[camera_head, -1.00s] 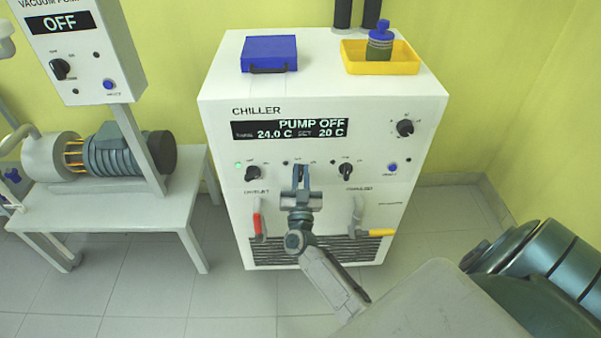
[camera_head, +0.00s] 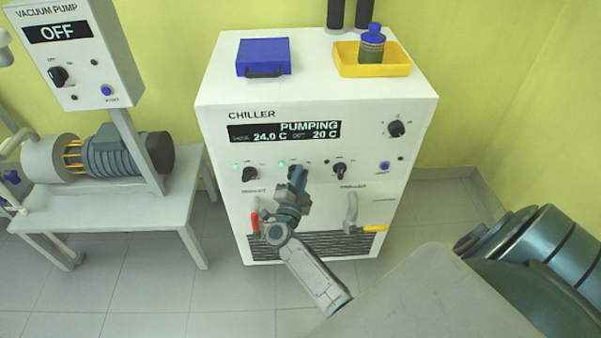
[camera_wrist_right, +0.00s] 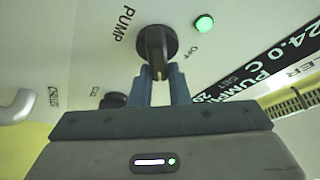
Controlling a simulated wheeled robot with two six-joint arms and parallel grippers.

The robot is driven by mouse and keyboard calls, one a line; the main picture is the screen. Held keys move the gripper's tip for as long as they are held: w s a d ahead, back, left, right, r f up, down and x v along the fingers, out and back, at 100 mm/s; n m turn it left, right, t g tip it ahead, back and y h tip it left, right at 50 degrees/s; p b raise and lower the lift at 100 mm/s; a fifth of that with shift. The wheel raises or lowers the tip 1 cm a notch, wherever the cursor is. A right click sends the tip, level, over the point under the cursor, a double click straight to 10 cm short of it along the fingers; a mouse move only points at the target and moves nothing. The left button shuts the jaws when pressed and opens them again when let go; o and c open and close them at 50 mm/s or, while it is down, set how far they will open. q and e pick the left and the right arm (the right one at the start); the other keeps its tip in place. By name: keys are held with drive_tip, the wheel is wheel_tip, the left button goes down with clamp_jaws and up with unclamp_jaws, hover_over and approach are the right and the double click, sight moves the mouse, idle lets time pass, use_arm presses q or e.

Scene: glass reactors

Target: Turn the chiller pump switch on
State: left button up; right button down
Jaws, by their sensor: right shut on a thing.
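The white chiller (camera_head: 315,105) stands in the middle of the head view. Its display (camera_head: 284,131) reads "PUMPING", 24.0 C and 20 C. The pump switch, a black knob (camera_wrist_right: 155,42), shows in the right wrist view, with a lit green lamp (camera_wrist_right: 204,22) beside it. My right gripper (camera_head: 297,175) is shut on this knob and hides most of it in the head view. Its two fingers (camera_wrist_right: 160,82) sit on either side of the knob's grip in the wrist view. My left gripper is not in view.
Other knobs (camera_head: 250,174) (camera_head: 339,173) flank the pump switch. A red-handled valve (camera_head: 255,222) and a yellow-handled valve (camera_head: 373,228) stick out below. A blue case (camera_head: 263,56) and a yellow tray (camera_head: 346,68) sit on top. The vacuum pump stand (camera_head: 110,208) is at left.

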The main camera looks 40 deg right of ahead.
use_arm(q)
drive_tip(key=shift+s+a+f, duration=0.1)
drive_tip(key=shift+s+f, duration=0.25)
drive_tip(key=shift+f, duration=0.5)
use_arm(e)
drive_tip(key=shift+s+a+f+m+g, duration=0.15)
drive_tip(key=shift+f+m+g, duration=0.25)
drive_tip(key=shift+m, duration=0.4)
drive_tip(key=c, duration=1.4)
unclamp_jaws()
drive_tip(key=shift+c, duration=0.2)
drive_tip(key=shift+o, duration=0.3)
drive_tip(key=shift+w+a, duration=0.15)
drive_tip(key=shift+w, duration=0.15)
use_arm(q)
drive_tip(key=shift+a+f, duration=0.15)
use_arm(e)
drive_tip(key=shift+r, duration=0.1)
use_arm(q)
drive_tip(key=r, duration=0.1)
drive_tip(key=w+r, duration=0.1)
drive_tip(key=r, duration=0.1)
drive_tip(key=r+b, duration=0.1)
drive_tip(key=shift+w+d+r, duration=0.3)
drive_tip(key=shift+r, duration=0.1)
use_arm(e)
drive_tip(key=v, duration=1)
drive_tip(key=shift+s+a, duration=0.25)
drive_tip(key=shift+s, duration=0.05)
